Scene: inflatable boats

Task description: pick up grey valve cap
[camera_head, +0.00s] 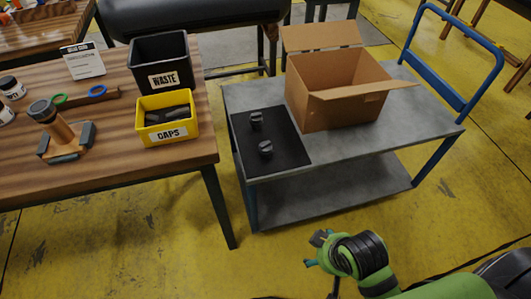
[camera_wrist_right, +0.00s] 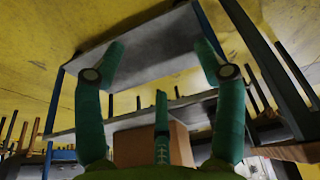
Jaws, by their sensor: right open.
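Two dark grey caps lie apart on a black mat (camera_head: 277,158) on the cart: a far one (camera_head: 256,119) and a near one (camera_head: 265,149). A yellow bin (camera_head: 168,138) labelled CAPS on the wooden table holds several dark pieces. My right gripper (camera_head: 318,250) is at the lower right of the head view, in front of the cart and apart from the caps. My left gripper is not in view.
An open cardboard box (camera_head: 345,103) stands on the grey cart (camera_head: 400,128), which has a blue handle (camera_head: 470,45). Yellow floor lies clear before the cart.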

